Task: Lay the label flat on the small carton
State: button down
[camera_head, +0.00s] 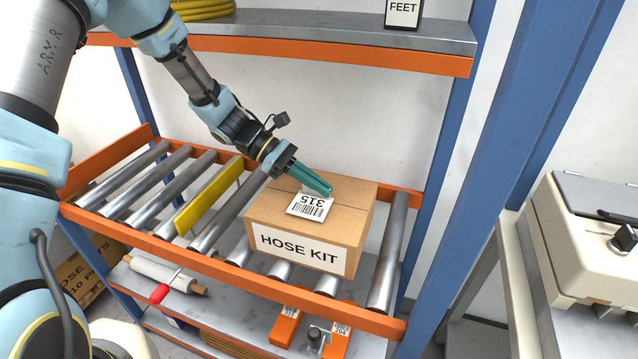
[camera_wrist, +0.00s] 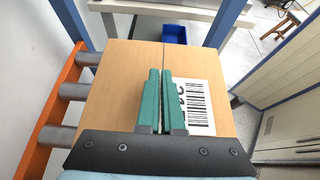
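The small carton (camera_head: 265,225), a brown box marked HOSE KIT, sits on the roller shelf. Its top (camera_wrist: 115,75) fills the middle of the wrist view. The white label (camera_head: 310,205), printed with a barcode and 315, is on the carton's top and looks flat there. It also shows in the wrist view (camera_wrist: 198,105), to the right of my fingers and partly hidden by them. My gripper (camera_head: 328,190) has teal fingers that are together, with only a thin line between them. The fingertips are over the label's edge, close to the carton top. Any contact is hard to tell.
Metal rollers (camera_head: 125,190) and a yellow divider (camera_head: 208,195) lie left of the carton. An orange-edged shelf (camera_head: 330,55) hangs above, and a blue post (camera_head: 490,150) stands at right. A lower shelf holds a roll (camera_head: 165,272) and orange boxes (camera_head: 285,325).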

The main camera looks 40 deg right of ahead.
jog(key=shift+a+f, duration=0.1)
jog(key=shift+f, duration=0.25)
jog(key=c, duration=1.6)
grip_release()
jog(key=c, duration=1.1)
grip_release()
jog(key=shift+o, duration=0.2)
jog(key=shift+w, duration=0.1)
jog(key=b+v, duration=0.4)
jog(key=v, duration=0.8)
jog(key=a+m+t+y, duration=0.6)
jog(key=a+t, duration=0.5)
jog(key=a, duration=2.4)
jog(key=shift+a+m+t, duration=0.2)
jog(key=shift+m+t, duration=0.2)
jog(key=shift+m, duration=0.5)
